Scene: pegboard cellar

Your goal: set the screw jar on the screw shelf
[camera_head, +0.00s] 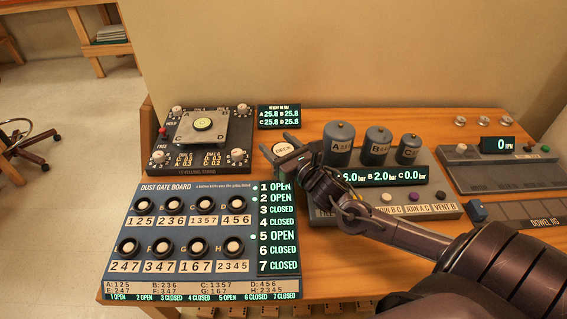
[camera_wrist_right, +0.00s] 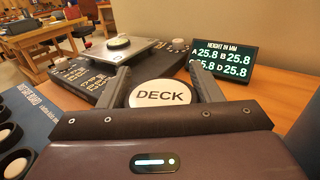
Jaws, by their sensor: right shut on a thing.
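The screw jar (camera_head: 283,149) shows as a round white lid marked DECK, between the fingers of my right gripper (camera_head: 278,146). In the right wrist view the jar lid (camera_wrist_right: 163,95) faces the camera, with one dark finger on each side. The right gripper is shut on the jar, above the table's left-middle part, beside the cylinders. The jar's lower body is hidden, so I cannot tell its height over the table. No screw shelf can be made out in either view. My left gripper is not in view.
A levelling board (camera_head: 173,160) and height display (camera_head: 279,116) stand behind the jar. The dust gate board (camera_head: 190,190) lies front left. Grey cylinders (camera_head: 339,136) stand right of the jar. A dowel jig (camera_head: 525,217) is far right. Bare wood shows at front centre.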

